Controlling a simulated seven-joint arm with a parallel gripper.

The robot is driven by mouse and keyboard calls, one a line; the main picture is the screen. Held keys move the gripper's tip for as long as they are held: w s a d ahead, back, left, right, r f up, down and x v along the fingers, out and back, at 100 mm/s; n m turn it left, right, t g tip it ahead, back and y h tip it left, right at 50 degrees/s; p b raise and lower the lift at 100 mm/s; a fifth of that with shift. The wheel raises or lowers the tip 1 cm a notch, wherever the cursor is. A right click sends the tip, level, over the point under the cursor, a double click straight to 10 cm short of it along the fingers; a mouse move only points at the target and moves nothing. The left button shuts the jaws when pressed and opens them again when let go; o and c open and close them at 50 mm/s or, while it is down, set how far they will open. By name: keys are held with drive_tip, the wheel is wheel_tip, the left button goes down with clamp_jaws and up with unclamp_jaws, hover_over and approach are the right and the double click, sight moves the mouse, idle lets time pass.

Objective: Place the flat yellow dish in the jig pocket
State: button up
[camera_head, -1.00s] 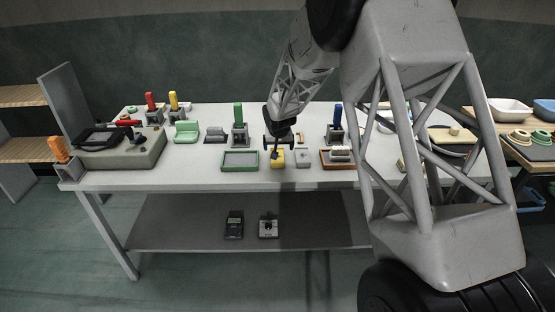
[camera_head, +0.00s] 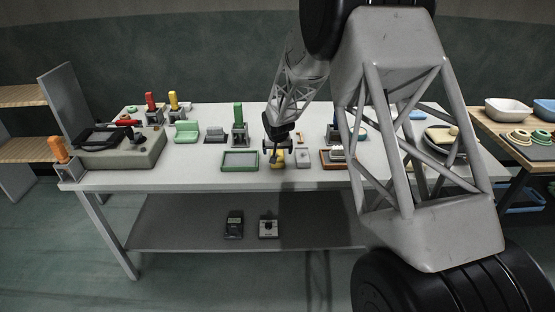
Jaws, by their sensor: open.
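A small yellow object (camera_head: 280,161) lies near the front edge of the white table, right of a green-rimmed tray. It is partly hidden by my gripper, and I cannot tell whether it is the flat dish. My gripper (camera_head: 274,156) points down at its left side with jaws open; contact cannot be told. A pale yellow, flat piece (camera_head: 441,134) shows on a round grey disc at the right, partly behind my arm's lattice. The jig pocket cannot be told for sure; the green-rimmed tray (camera_head: 240,168) and a brown-rimmed tray (camera_head: 327,166) stand near the front edge.
A small grey block (camera_head: 303,157) stands close right of the yellow object. A green-handled tool (camera_head: 239,128) stands upright behind the green-rimmed tray. A grey box (camera_head: 118,152) fills the table's left end. Bowls (camera_head: 508,109) stand on the right-hand table.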

sight(277, 154)
drive_tip(key=shift+f, duration=0.1)
drive_tip(key=shift+x, duration=2.55)
drive_tip(key=shift+w, duration=0.15)
drive_tip(key=shift+c, duration=0.4)
drive_tip(key=c, duration=1.2)
drive_tip(key=shift+r, duration=0.25)
drive_tip(key=shift+r, duration=1.45)
drive_tip(key=shift+s+r, duration=0.25)
drive_tip(key=s+d, duration=0.1)
drive_tip(key=s, duration=0.4)
drive_tip(key=s+r, duration=0.1)
drive_tip(key=s, duration=0.4)
drive_tip(key=s+d, duration=0.1)
drive_tip(key=s, duration=0.4)
drive_tip(key=shift+s+d+r, duration=0.1)
drive_tip(key=shift+d+r, duration=0.05)
drive_tip(key=shift+d, duration=0.15)
